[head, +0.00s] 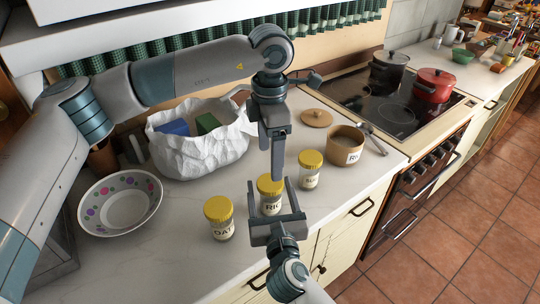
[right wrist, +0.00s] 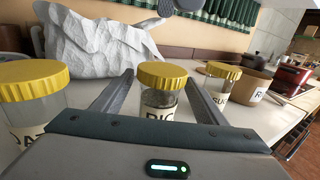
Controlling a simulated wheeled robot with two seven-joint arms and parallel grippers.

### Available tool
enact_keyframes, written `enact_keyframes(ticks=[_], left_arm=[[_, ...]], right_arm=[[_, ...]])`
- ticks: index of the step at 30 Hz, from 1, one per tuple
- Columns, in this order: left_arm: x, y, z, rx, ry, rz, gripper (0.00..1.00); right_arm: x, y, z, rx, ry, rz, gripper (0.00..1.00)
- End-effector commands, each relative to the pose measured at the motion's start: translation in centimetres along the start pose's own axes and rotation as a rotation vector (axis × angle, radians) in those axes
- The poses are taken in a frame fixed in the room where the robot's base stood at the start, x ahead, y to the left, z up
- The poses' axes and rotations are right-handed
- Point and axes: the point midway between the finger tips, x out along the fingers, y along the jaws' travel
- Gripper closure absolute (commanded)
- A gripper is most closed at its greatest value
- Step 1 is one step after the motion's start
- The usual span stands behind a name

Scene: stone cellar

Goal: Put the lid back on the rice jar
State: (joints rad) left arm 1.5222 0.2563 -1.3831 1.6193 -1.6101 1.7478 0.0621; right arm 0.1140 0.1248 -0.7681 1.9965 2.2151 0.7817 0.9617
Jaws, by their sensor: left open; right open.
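A small glass jar (head: 272,204) labelled "RIC", the rest of the word hidden, stands upright on the counter with a yellow lid (head: 270,184) on top. It also shows in the right wrist view (right wrist: 160,102). My right gripper (head: 275,192) is open, its fingers on either side of this jar. My left gripper (head: 278,174) is open, pointing down just above and behind the yellow lid, its fingers seen edge-on. A tan canister (head: 345,158), its label partly readable as "RI", stands open at the right. A round wooden lid (head: 316,118) with a knob lies behind it.
Yellow-lidded jars stand on both sides: one marked "OAT" (head: 220,228) and one marked "SU" (head: 309,176). A patterned bowl (head: 92,219) and a white bag (head: 178,158) are left. A stove with a red pot (head: 432,88) is right. The counter's front edge is close.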

Motion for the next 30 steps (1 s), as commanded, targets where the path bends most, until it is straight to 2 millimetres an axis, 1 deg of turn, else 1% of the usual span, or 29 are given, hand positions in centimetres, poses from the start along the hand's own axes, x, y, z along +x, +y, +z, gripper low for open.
enact_keyframes(ticks=[5,11,24,30], left_arm=[[0.3,0.0,0.0,0.0,0.0,0.0,0.28],[1.0,0.0,0.0,0.0,0.0,0.0,0.28],[3.1,0.0,0.0,0.0,0.0,0.0,0.28],[3.9,0.0,0.0,0.0,0.0,0.0,0.28]], right_arm=[[-1.0,0.0,-0.2,0.001,0.001,0.0,0.34],[-3.6,0.0,-0.3,0.001,0.002,0.001,0.34],[-12.4,0.0,-0.4,0.003,0.002,0.001,0.34],[-15.6,0.0,-0.3,0.0,0.002,0.0,0.34]])
